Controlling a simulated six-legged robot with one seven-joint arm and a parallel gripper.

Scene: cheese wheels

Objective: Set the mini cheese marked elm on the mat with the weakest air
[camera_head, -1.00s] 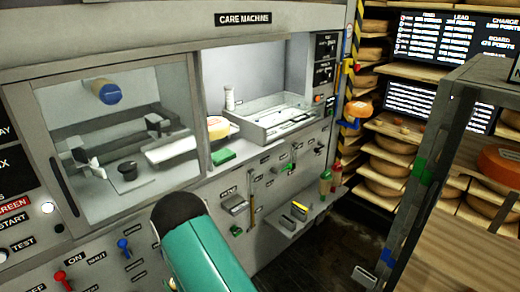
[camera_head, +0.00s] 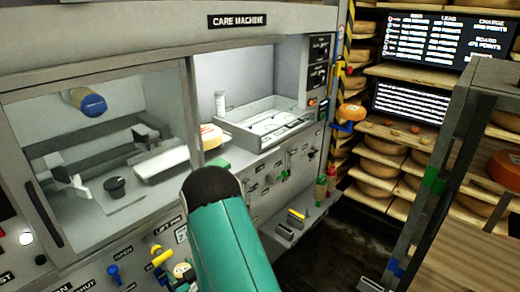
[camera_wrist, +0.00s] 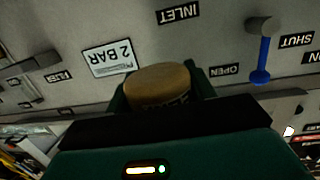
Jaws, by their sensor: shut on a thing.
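My gripper (camera_wrist: 160,92) is shut on a small tan cheese (camera_wrist: 158,84) in the wrist view, with a dark green finger at each side. Dark lettering on the cheese is partly hidden and I cannot read it. In the head view the pale face of the held cheese (camera_head: 182,270) shows low beside my green arm, in front of the machine's lower panel. I cannot make out any mat or air mark for certain.
The care machine (camera_head: 240,22) fills the left, with a window bay and an open bay holding a tray (camera_head: 262,122). A blue lever (camera_wrist: 262,55) and a "2 BAR" label (camera_wrist: 109,58) are near my gripper. Cheese shelves (camera_head: 385,150) and a wooden-topped rack (camera_head: 470,235) stand right.

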